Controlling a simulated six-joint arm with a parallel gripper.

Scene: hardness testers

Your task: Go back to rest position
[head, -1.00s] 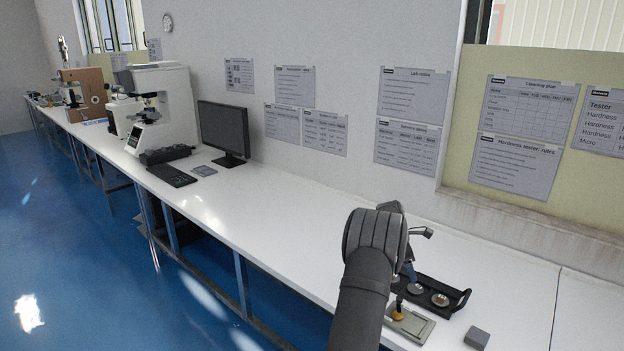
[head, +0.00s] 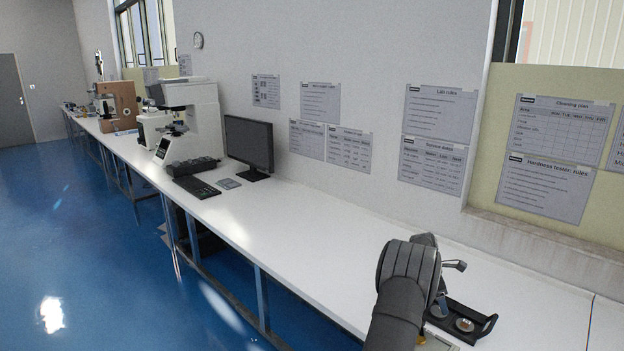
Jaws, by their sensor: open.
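My arm rises from the bottom edge at the right of the head view, over the white bench. My gripper (head: 443,294) is mostly hidden behind my own wrist; only a small part shows at its right side, above the black tray. It is open, and I see nothing held in it. The black tray (head: 488,327) with a raised handle lies on the bench, with round metal pieces (head: 465,325) in it. My arm hides the tray's left part.
The white bench (head: 300,235) is clear between my arm and the monitor (head: 248,145). A keyboard (head: 196,187) and a white tester (head: 190,120) stand farther left. A wall with posted sheets (head: 438,115) runs behind the bench. A flat plate (head: 440,343) is partly cut off below.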

